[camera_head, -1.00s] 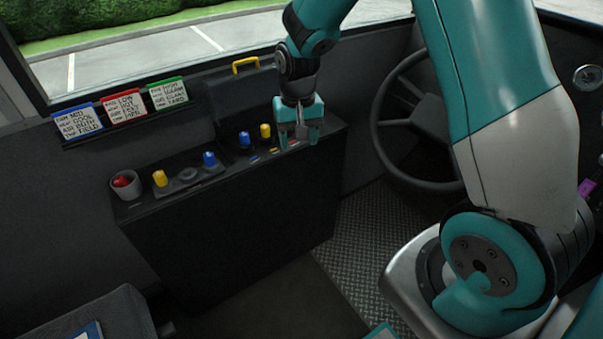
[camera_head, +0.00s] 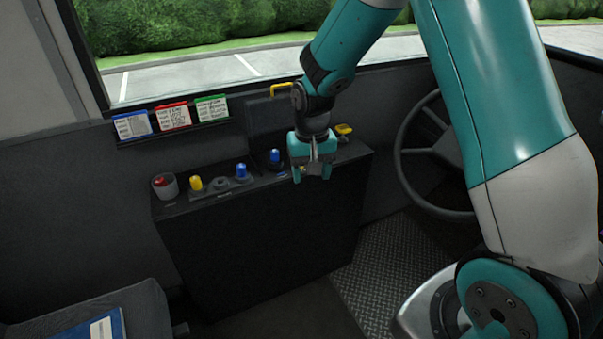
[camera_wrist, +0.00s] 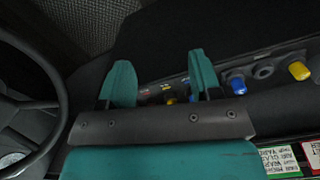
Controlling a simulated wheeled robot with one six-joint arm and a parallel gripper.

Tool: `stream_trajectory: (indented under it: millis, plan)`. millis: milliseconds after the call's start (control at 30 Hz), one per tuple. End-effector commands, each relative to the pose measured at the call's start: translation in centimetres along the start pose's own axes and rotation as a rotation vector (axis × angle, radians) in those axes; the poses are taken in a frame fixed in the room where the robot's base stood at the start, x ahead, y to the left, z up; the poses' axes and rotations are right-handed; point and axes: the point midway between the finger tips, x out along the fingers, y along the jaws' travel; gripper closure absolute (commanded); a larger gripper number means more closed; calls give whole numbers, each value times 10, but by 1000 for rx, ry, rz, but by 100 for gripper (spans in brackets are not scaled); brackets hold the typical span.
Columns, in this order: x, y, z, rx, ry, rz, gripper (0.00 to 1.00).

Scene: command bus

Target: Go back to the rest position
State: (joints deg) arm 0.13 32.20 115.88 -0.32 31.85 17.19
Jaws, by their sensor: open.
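My gripper (camera_head: 312,176) hangs at the end of my teal arm, pointing down near the front right part of the black console (camera_head: 265,240). It is open, with nothing between its fingers. In the wrist view the two teal fingertips (camera_wrist: 160,78) stand apart, with the console top partly hidden behind them. A yellow knob (camera_head: 196,184) and two blue knobs (camera_head: 241,171) stand on the console left of my gripper. In the wrist view a blue knob (camera_wrist: 236,84) and a yellow knob (camera_wrist: 299,70) show to the right of the fingers.
A steering wheel (camera_head: 402,150) is to the right. Blue, red and green cards (camera_head: 172,116) stand under the window. A seat (camera_head: 142,300) with a blue folder (camera_head: 95,328) is at lower left.

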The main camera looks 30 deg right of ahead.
Motion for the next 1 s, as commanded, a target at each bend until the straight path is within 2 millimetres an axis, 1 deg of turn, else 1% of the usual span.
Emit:
stream_trajectory:
  millis: [567, 667, 767, 867, 900, 967, 1000]
  plan:
    - [0, 0, 0, 0, 0, 0, 42]
    - [-12, -4, 4, -18, 4, -10, 42]
    - [-47, -18, 22, -90, 10, -47, 42]
    - [-103, -39, 58, -221, 21, -110, 42]
    - [-127, -48, 78, -288, 23, -139, 42]
    - [-161, -58, 111, -393, 29, -183, 42]
    - [-182, -63, 133, -463, 32, -211, 42]
